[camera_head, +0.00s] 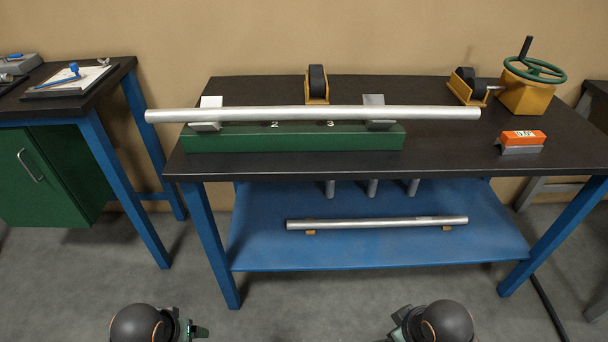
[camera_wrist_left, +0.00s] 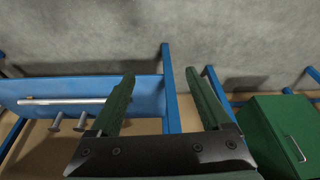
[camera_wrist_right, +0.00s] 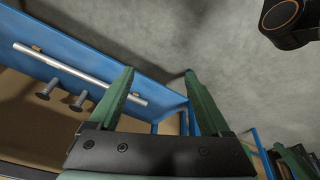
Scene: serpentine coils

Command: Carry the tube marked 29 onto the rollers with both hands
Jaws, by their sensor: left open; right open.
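A long silver tube (camera_head: 330,113) lies level across two grey rests on a green stand (camera_head: 290,138) on the dark bench. A shorter silver tube (camera_head: 376,222) lies on two small blocks on the blue lower shelf; it also shows in the left wrist view (camera_wrist_left: 62,101) and right wrist view (camera_wrist_right: 80,72). I cannot read 29 on either tube. Two black rollers in yellow brackets stand behind the long tube, one mid-bench (camera_head: 317,80) and one at right (camera_head: 467,85). My left gripper (camera_wrist_left: 160,75) and right gripper (camera_wrist_right: 159,72) are open and empty, in front of the bench, apart from both tubes.
A yellow box with a green handwheel (camera_head: 538,70) stands at the bench's back right. An orange display (camera_head: 523,137) sits at the right front. Several grey pegs (camera_head: 372,188) hang under the benchtop. A side table with a green cabinet (camera_head: 50,170) is at left.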

